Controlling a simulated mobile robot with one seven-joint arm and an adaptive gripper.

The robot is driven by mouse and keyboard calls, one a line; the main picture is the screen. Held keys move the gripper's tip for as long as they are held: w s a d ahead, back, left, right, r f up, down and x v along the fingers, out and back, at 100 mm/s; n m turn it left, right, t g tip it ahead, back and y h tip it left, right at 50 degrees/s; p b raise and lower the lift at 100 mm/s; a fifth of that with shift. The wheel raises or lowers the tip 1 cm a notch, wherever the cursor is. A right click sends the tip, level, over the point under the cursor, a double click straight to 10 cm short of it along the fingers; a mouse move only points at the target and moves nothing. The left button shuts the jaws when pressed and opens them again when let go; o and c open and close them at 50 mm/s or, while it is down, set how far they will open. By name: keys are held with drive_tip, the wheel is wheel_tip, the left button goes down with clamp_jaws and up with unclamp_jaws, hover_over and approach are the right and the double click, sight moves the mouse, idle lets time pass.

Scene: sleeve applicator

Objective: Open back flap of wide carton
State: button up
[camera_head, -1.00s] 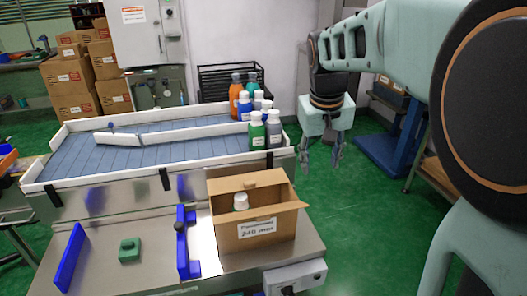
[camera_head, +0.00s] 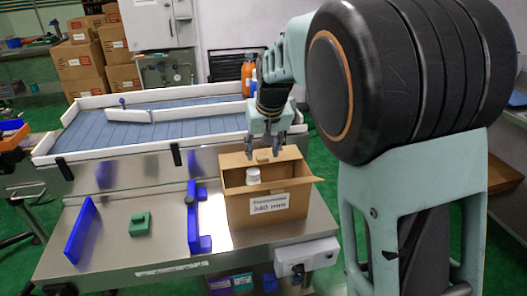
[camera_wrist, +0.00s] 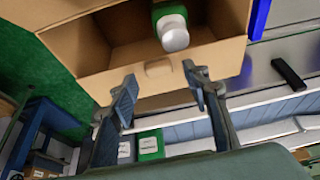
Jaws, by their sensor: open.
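The wide carton (camera_head: 240,208) stands on the steel table, its top open and a labelled side facing me. A white-capped bottle (camera_head: 253,176) stands inside it; its green body and white cap show in the wrist view (camera_wrist: 173,28). The back flap (camera_head: 232,160) stands raised along the carton's far side. In the wrist view a tan panel with a rounded tab (camera_wrist: 158,68) lies just beyond the fingertips. My gripper (camera_head: 264,154) is open and empty at the carton's back edge; its spread fingers also show in the wrist view (camera_wrist: 160,76). I cannot tell whether they touch the carton.
Blue guide plates (camera_head: 80,230) and a green block (camera_head: 140,224) are left of the carton. A control box (camera_head: 307,256) hangs at the table's front.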

drive_tip(key=shift+w+a+f, duration=0.1)
drive_tip(key=shift+w+f, duration=0.15)
drive_tip(key=shift+f, duration=0.3)
clamp_jaws()
